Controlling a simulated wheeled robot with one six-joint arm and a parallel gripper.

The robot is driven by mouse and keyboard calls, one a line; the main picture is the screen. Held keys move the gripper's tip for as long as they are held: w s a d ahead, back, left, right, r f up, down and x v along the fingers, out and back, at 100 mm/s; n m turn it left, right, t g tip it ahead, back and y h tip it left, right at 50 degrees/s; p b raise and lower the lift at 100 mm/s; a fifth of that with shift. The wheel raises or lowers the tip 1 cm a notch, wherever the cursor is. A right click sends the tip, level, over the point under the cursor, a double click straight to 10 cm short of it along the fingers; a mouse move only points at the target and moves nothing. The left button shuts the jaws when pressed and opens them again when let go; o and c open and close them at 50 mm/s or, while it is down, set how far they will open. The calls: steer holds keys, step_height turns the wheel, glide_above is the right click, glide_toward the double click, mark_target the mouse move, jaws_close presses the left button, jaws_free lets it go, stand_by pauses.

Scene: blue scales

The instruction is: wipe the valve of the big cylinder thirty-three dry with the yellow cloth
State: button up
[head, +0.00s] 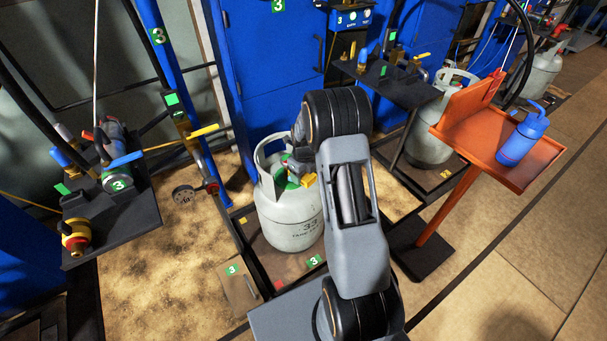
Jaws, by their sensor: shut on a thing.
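The big grey cylinder (288,222), marked 33, stands upright on a scale platform in the middle of the head view. Its round collar surrounds the top, where a green patch shows; the valve is mostly hidden by my gripper and arm. My gripper (298,166) is at the right side of the collar opening, over the cylinder top. A small patch of yellow (308,181) shows at its fingers and looks like the yellow cloth, which my gripper is shut on. I cannot tell whether the cloth touches the valve.
An orange stand (546,171) with a blue bottle (522,138) is at the right. A black shelf (110,215) with fittings is at the left. A blue post with a yellow-handled valve (203,131) rises left of the cylinder.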

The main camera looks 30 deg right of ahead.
steer(key=shift+s+d+r, duration=0.1)
steer(key=shift+s+d, duration=0.1)
steer(key=shift+s, duration=0.5)
steer(key=shift+w, duration=0.15)
steer(key=shift+w+a+r+p, duration=0.1)
steer(key=shift+w+a+p, duration=0.2)
steer(key=shift+w, duration=0.35)
steer(key=shift+s+d, duration=0.1)
steer(key=shift+s, duration=0.05)
steer(key=shift+s+d+r, duration=0.1)
steer(key=shift+s+d, duration=0.1)
steer(key=shift+s, duration=0.45)
steer(key=shift+w+a+r, duration=0.1)
steer(key=shift+w+a, duration=0.15)
steer(key=shift+w, duration=0.55)
